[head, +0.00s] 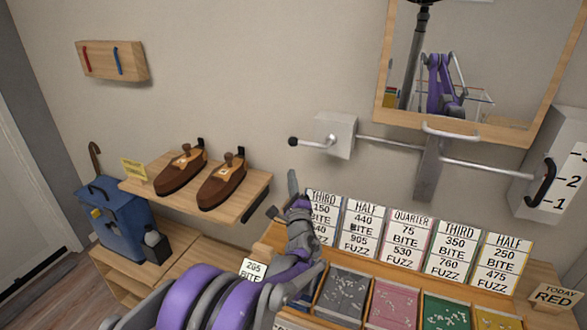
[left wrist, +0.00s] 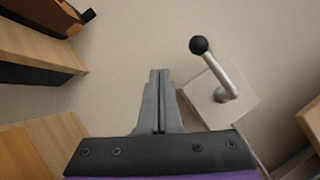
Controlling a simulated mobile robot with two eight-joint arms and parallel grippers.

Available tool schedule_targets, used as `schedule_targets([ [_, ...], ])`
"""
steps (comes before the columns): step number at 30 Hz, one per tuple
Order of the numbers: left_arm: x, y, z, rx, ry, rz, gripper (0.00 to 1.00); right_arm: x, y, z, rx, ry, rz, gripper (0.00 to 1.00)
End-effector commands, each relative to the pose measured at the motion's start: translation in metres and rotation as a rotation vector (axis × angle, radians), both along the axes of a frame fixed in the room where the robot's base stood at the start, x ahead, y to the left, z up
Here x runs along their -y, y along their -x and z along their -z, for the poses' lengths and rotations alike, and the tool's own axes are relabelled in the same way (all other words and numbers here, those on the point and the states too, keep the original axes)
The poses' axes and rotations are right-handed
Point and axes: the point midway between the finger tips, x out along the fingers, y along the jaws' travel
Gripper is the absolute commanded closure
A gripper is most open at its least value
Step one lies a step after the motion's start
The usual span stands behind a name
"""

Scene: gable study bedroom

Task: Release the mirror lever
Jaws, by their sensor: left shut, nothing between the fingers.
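The lever (head: 312,143) is a bent metal rod with a black knob, mounted on a pale block (head: 337,133) on the wall. In the left wrist view the knob (left wrist: 199,45) is right of and beyond the fingertips, apart from them. A wood-framed mirror (head: 480,70) hangs at the upper right. A long rod (head: 390,146) runs from the block below it, past a grey bracket, to a scale box. My left gripper (head: 292,174) is below the knob, shut and empty; its closed fingers show in the left wrist view (left wrist: 160,74). My right gripper is out of view.
A scale box (head: 562,170) with a black handle is at the right. Number cards (head: 364,230) stand behind coloured trays (head: 340,295) below. A wooden shelf (head: 250,196) with two brown shoe-like objects is left of my gripper. Bare wall lies around the knob.

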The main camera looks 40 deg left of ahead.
Motion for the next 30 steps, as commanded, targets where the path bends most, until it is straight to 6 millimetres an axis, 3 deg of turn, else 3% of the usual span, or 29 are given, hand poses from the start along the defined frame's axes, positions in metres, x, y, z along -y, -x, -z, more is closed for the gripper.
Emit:
schedule_targets([
  [3, 0.007, 0.022, 0.017, -0.001, 0.0, 0.002, 1.0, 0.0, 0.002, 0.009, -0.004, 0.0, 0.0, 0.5],
  [10, 0.014, 0.048, 0.033, 0.0, -0.001, 0.001, 1.0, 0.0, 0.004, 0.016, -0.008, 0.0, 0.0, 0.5],
  [30, 0.015, 0.053, 0.036, 0.001, 0.0, 0.002, 1.0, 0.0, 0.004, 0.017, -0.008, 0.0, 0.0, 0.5],
])
